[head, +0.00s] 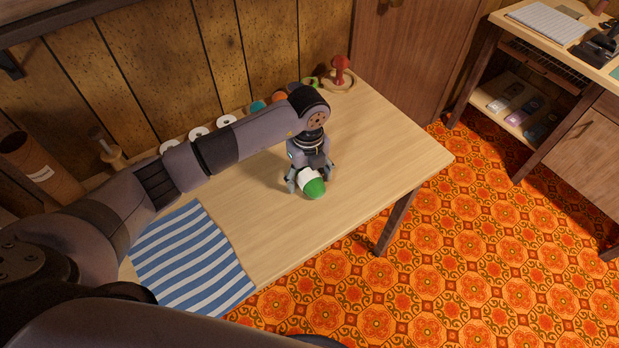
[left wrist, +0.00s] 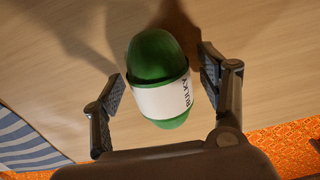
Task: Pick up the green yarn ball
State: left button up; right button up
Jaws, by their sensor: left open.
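The green yarn ball (head: 315,188) with a white paper band lies on the wooden table (head: 400,150), near its front edge. In the left wrist view the yarn ball (left wrist: 152,55) lies between the two open fingers, with dark lettering on its band. My left gripper (head: 309,180) is open around the ball from above; in the left wrist view (left wrist: 160,82) a gap shows at the left finger and a narrower one at the right. My right gripper is not in view.
A blue-and-white striped cloth (head: 190,262) lies on the table at the left. White spools (head: 198,133), a teal item (head: 257,107), an orange item (head: 279,97) and a red object (head: 340,72) stand along the back. The table's right part is clear.

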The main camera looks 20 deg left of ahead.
pick_arm(q)
jog(key=c, duration=1.2)
jog(key=shift+r, duration=0.1)
